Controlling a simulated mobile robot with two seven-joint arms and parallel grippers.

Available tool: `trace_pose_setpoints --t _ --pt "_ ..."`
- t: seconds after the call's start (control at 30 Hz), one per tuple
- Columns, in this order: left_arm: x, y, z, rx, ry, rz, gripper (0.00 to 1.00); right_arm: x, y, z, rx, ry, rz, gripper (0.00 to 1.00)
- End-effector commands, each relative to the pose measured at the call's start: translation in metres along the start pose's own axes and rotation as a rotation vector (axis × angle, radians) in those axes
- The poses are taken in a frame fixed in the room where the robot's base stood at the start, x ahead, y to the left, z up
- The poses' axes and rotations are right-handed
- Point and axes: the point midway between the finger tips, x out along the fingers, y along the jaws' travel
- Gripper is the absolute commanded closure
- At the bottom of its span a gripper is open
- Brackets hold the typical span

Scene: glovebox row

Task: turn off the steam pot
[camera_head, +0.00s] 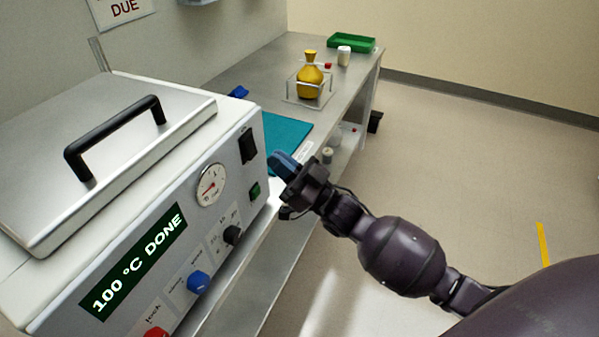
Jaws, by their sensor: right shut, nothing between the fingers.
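The steam pot (75,262) is a white box with a silver lid (110,150) and black handle, at the left. Its front panel has a lit display (132,268) reading "100 °C DONE", a round gauge (211,185), a black rocker switch (248,146), a small green button or lamp (255,191), and black (232,235), blue (198,282) and red (156,332) knobs. The lid is down. My right gripper (282,164) is shut and empty, just right of the rocker switch. I cannot tell whether it touches the panel. My left gripper is out of view.
On the metal bench behind are a teal mat (287,133), a yellow flask (310,80) in a clear holder, a white jar (344,56) and a green tray (351,42). A lower shelf holds small items. The floor at right is open, with a yellow strip (543,244).

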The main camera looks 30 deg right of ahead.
Motion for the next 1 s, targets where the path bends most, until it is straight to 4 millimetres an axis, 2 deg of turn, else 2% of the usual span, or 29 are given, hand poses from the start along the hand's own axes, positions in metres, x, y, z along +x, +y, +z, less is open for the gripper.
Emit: trace_pose_setpoints --t 0.03,0.2,0.67,0.93,1.0 --pt "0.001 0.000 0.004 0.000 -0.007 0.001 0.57 0.003 0.000 0.007 0.002 -0.002 0.001 1.00" --pt "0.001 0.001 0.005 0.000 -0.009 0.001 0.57 0.013 0.000 0.016 0.000 -0.002 0.001 1.00" --pt "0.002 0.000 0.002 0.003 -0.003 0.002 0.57 0.016 0.000 0.019 0.000 0.001 0.001 1.00" --pt "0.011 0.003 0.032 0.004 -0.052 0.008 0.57 0.018 0.000 0.038 0.009 0.109 0.006 1.00" --pt "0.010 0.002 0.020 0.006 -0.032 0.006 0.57 0.021 0.000 0.029 0.002 0.107 0.002 1.00"
